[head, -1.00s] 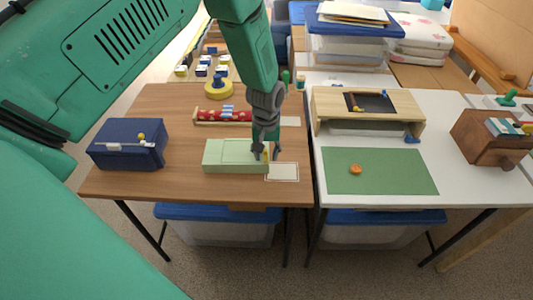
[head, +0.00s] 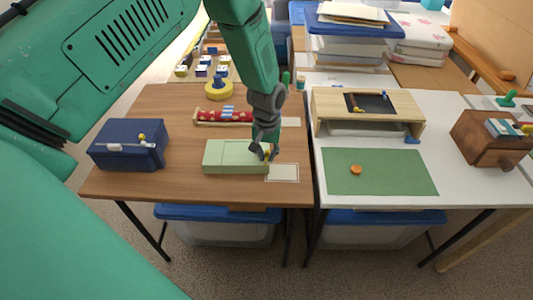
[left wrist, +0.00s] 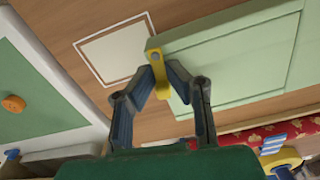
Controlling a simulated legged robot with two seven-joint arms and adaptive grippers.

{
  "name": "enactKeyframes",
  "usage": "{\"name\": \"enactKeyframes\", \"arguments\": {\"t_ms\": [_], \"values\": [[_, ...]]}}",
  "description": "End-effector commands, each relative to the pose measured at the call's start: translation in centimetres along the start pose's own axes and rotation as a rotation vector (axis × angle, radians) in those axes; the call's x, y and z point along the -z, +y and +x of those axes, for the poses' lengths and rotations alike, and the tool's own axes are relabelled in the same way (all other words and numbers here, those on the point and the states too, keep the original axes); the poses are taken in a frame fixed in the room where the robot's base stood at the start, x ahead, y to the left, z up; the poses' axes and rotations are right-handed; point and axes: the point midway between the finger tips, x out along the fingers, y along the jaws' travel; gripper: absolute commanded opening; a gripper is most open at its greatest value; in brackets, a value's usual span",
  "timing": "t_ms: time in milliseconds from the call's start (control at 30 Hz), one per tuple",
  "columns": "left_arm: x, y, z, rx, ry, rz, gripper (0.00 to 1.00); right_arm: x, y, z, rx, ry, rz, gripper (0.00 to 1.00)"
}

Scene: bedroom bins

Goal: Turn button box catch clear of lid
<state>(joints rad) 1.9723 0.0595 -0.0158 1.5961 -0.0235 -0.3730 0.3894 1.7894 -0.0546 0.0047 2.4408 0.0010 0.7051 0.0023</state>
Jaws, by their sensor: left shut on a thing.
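The pale green button box (head: 230,157) lies on the brown table, and its yellow catch (head: 267,155) is at its right end. In the left wrist view, the catch (left wrist: 158,62) has a round pivot near the box's corner and runs along the end edge of the green lid (left wrist: 235,68). My left gripper (head: 263,155) is shut on the catch from above. Its two dark fingers (left wrist: 163,92) hide part of the catch. I cannot tell how far the catch overlaps the lid. My right gripper is not in view.
A white-bordered card (head: 283,172) lies right of the box. A red patterned roll (head: 215,116) lies behind it and a dark blue box (head: 128,148) stands left. A white table with a green mat (head: 385,172) adjoins on the right. The front of the brown table is clear.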

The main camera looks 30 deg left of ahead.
Motion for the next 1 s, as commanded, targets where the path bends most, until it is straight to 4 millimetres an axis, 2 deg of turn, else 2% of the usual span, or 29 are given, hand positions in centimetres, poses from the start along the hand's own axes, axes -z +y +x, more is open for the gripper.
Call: {"name": "enactKeyframes", "arguments": {"t_ms": [1000], "values": [[-0.7,1.4,-0.1,-0.001,0.001,0.947,0.00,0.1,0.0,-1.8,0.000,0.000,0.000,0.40]]}}
